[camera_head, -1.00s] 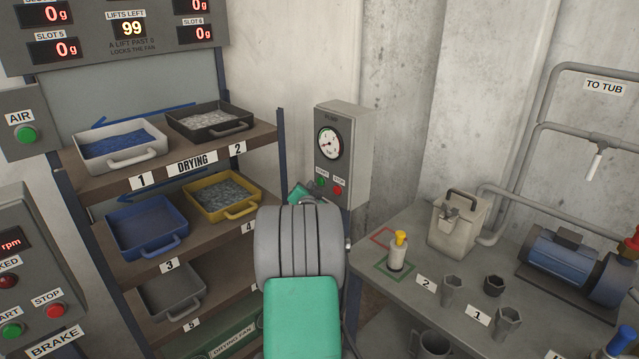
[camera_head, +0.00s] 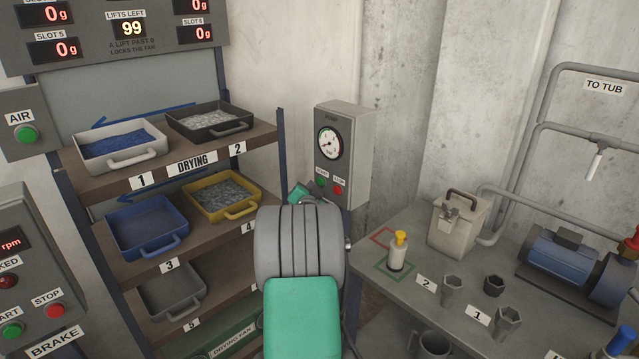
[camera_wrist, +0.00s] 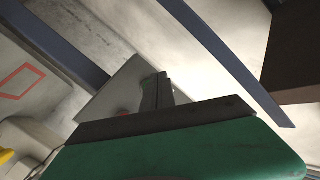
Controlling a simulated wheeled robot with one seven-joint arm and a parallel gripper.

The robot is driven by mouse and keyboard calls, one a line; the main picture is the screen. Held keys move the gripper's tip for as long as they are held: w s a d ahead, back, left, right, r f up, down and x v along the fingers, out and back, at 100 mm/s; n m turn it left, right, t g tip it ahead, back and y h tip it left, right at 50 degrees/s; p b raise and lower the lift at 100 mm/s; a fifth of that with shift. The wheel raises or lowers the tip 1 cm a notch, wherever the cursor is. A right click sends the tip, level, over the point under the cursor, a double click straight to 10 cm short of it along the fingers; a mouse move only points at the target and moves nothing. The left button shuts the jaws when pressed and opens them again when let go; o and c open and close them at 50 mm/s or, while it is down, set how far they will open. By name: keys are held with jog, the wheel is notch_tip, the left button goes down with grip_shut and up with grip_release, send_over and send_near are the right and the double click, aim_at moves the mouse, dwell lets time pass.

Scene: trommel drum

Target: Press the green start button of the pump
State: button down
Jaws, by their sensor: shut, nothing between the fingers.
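The pump box (camera_head: 343,150) is a grey case on the wall with a round gauge. Below the gauge are the green start button (camera_head: 320,182) on the left and the red stop button (camera_head: 337,189) on the right. In the head view my gripper's green body shows just left of the start button, partly behind my own arm. In the wrist view my gripper (camera_wrist: 156,80) is shut and empty, its fingers pointing at the grey box face. The stop button (camera_wrist: 123,113) shows left of the fingers. Whether the fingertips touch the start button I cannot tell.
A drying rack (camera_head: 262,133) with several trays stands left of the pump box. A blue rack post (camera_head: 281,150) is close to my gripper. At right a bench (camera_head: 420,262) carries a bottle, a grey container, cups and a blue motor.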

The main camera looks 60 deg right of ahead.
jog(key=shift+d, duration=0.1)
jog(key=shift+s+d+b, duration=0.1)
jog(key=shift+d+b, duration=0.2)
jog(key=shift+b, duration=0.25)
jog(key=shift+s+d+b, duration=0.1)
jog(key=shift+d+b, duration=0.2)
jog(key=shift+d, duration=0.15)
dwell(0.4)
jog(key=shift+a, duration=0.15)
jog(key=shift+a+b, duration=0.5)
jog(key=shift+a, duration=0.2)
jog(key=shift+w, duration=0.2)
jog(key=shift+w+a+b, duration=0.2)
jog(key=shift+a+b, duration=0.15)
jog(key=shift+a, duration=0.45)
jog(key=shift+w+a+b, duration=0.15)
jog(key=shift+a+b, duration=0.2)
jog(key=shift+a, duration=0.5)
jog(key=shift+w+a+b, duration=0.2)
jog(key=shift+a+b, duration=0.15)
jog(key=shift+a, duration=0.45)
